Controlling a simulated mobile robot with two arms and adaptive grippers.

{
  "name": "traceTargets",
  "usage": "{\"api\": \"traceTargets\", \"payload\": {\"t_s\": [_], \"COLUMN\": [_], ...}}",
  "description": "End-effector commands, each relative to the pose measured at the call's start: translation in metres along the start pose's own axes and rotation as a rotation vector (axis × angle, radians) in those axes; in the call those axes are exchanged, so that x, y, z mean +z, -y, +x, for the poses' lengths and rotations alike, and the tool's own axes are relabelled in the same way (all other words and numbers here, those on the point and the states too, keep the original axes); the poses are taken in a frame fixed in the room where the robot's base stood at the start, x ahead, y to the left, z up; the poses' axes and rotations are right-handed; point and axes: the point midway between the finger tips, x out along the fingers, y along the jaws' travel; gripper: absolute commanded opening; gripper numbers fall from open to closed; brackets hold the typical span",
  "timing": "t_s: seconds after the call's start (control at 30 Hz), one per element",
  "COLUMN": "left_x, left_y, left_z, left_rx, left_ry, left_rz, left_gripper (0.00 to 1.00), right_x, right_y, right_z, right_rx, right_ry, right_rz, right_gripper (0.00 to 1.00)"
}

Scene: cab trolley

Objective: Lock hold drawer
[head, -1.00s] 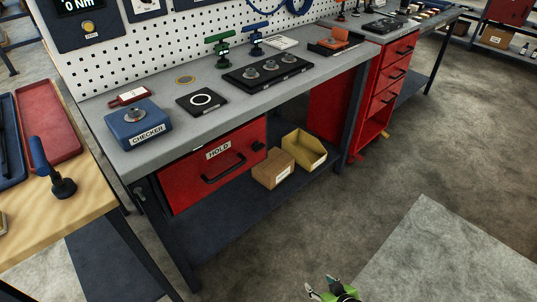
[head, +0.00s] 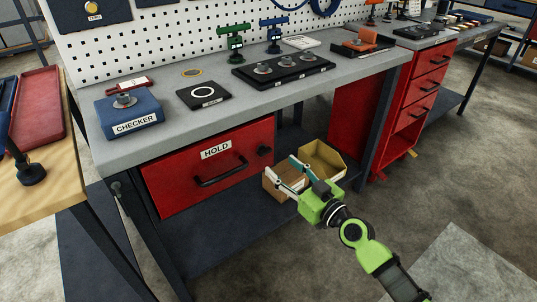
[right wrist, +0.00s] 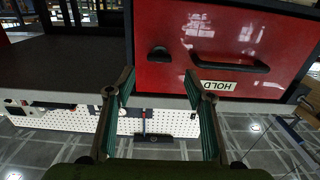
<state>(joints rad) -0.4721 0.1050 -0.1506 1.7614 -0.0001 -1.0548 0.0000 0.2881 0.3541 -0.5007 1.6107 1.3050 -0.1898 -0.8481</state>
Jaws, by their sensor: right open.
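The red hold drawer (head: 205,168) hangs under the grey bench top and looks shut. It has a HOLD label (head: 216,149), a black bar handle (head: 222,175) and a small black lock knob (head: 264,151) at the right of its front. In the right wrist view, which is upside down, the lock knob (right wrist: 158,53) shows ahead between my fingers, with the handle (right wrist: 230,62) beside it. My right gripper (head: 283,168) is open and empty, below and right of the knob and apart from the drawer. My left gripper is not in view.
The blue checker (head: 129,114) sits on the bench top (head: 150,148) above. A bench leg (head: 385,115) stands to the right.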

Motion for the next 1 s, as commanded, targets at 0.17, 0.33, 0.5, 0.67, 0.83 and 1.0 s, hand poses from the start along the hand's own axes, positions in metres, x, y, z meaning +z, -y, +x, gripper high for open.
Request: {"api": "traceTargets", "payload": {"t_s": [0.17, 0.33, 0.5, 0.67, 0.83, 1.0], "left_x": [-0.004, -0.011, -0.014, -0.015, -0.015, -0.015], "left_y": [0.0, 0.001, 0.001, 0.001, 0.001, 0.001], "left_z": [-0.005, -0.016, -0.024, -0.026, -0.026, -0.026], "left_rx": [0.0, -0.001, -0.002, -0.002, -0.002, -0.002], "left_ry": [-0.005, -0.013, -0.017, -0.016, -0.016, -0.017], "left_rz": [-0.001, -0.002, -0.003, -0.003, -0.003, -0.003], "left_gripper": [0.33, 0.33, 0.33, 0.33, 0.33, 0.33], "right_x": [0.0, 0.001, 0.001, 0.001, 0.001, 0.001], "right_y": [0.0, 0.0, -0.001, -0.001, -0.001, -0.001], "right_z": [0.039, 0.064, 0.077, 0.079, 0.079, 0.079], "right_rx": [0.001, 0.001, 0.001, 0.001, 0.001, 0.001], "right_ry": [-0.001, 0.0, 0.001, 0.001, 0.001, 0.001], "right_rz": [0.002, 0.0, -0.001, 0.0, -0.001, -0.001], "right_gripper": [0.49, 0.49, 0.49, 0.49, 0.49, 0.1]}}
